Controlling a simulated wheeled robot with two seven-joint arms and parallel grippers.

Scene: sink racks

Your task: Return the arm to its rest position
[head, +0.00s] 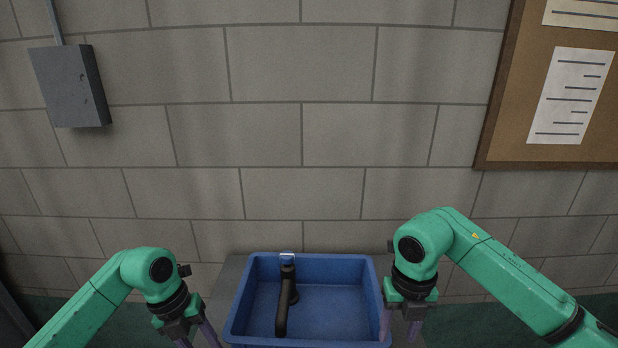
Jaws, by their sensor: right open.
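My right gripper (400,328) hangs fingers-down at the right side of the blue sink (372,290). Its two purple fingers are apart, with nothing visible between them. The left one of these fingers overlaps the sink's right rim in the picture; I cannot tell whether it touches. My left gripper (198,337) points down to the left of the sink, clear of it in the picture. Its fingertips are cut off by the bottom edge, so its opening is unclear. My two green arms come in from the lower left and right.
A black faucet (284,309) stands over the sink, which looks empty where visible. Behind is a grey block wall (300,135) with a grey metal box (70,87) at upper left and a cork board (512,120) at upper right.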

